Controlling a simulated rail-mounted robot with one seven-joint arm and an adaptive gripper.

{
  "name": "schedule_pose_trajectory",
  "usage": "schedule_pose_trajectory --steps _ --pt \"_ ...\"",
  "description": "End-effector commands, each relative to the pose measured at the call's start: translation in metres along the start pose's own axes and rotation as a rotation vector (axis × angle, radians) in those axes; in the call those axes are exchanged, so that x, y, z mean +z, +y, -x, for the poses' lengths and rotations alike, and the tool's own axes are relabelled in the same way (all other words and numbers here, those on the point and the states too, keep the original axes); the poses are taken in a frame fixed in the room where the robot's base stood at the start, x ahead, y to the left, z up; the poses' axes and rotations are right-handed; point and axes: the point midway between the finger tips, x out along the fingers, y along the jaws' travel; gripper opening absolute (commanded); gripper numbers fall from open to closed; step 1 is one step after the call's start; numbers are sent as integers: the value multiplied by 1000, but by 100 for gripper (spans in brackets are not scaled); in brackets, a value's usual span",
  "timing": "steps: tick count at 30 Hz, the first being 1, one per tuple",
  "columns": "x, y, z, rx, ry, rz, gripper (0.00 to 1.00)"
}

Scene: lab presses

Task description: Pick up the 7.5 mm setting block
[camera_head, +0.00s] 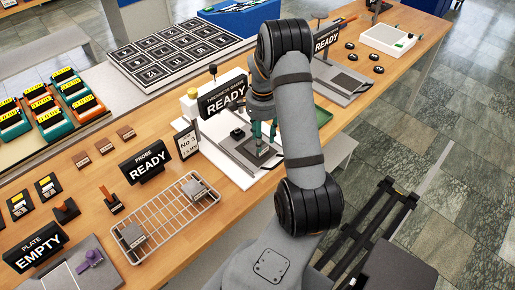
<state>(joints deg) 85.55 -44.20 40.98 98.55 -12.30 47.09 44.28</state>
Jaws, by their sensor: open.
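My gripper (263,143) points down over the grey plate of the thickness gauge (228,128), whose sign reads READY. Its fingers look open and apart, partly hidden by my arm. I cannot tell whether anything lies between them. No 7.5 mm marking is legible, so I cannot tell which piece is the setting block. Three small brown blocks lie in a row on the wooden bench: a near one (82,160), a middle one (104,146) and a far one (126,133). They are well left of my gripper. A small card (186,142) reads "No 3" beside the gauge.
A wire rack (172,217) holds two grey pieces. Nearby stand a PROBE READY sign (145,168) and a PLATE EMPTY sign (37,247). A numbered black tray (172,52) and green and orange holders (48,117) stand behind. A green tray (322,116) is partly behind my arm.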

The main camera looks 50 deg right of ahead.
Motion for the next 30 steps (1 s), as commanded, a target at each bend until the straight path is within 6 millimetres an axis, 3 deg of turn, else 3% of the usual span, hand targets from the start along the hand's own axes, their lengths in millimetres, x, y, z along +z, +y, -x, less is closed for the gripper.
schedule_pose_trajectory --steps 12,20,30 --pt "-5 3 -45 1 -1 -1 41" --pt "-6 2 -49 -1 0 -1 41" --pt "-6 2 -49 0 0 -1 22"
